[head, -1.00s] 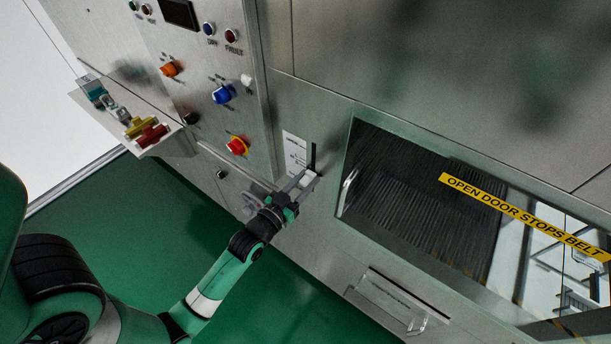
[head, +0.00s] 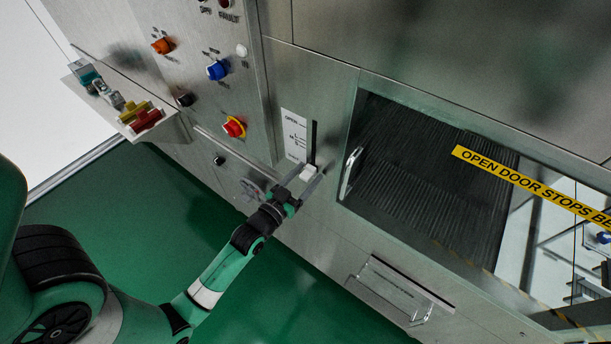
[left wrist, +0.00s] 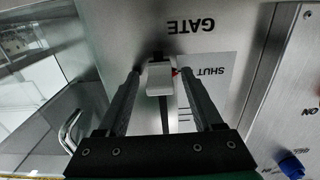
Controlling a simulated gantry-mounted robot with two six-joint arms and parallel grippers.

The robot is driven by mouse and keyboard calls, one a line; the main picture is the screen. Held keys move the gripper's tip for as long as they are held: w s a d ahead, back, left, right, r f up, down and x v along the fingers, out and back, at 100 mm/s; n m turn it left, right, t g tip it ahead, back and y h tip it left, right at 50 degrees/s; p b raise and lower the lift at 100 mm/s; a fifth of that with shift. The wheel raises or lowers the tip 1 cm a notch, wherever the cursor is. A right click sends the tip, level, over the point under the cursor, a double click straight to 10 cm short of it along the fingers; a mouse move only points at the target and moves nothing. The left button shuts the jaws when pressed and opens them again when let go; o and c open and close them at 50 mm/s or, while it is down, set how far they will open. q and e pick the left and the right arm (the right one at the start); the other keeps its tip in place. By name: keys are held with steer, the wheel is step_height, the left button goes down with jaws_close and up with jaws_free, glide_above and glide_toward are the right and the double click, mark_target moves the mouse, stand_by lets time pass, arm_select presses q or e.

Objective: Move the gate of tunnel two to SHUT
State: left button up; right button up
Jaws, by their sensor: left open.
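The gate control is a white knob (head: 308,173) on a dark vertical slot (head: 314,140) beside a white label (head: 294,133) that reads OPEN at its top. The knob is at the slot's lower part. In the left wrist view, which is upside down, the knob (left wrist: 159,78) has a red pointer (left wrist: 175,71) beside the word SHUT (left wrist: 210,78), with GATE printed on the panel. My left gripper (head: 302,180) is open, with its fingers on either side of the knob. I cannot tell whether either finger touches it. My right gripper is out of view.
A window door (head: 425,185) with a pale handle (head: 350,172) is close right of the knob. A red-and-yellow knob (head: 234,127) and a blue knob (head: 217,70) are on the panel to the left. A clear holder (head: 400,292) juts out below the window.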

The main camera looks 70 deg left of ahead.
arm_select(q)
steer(key=v, duration=1.1)
steer(key=shift+s+d, duration=0.2)
steer(key=shift+s, duration=0.1)
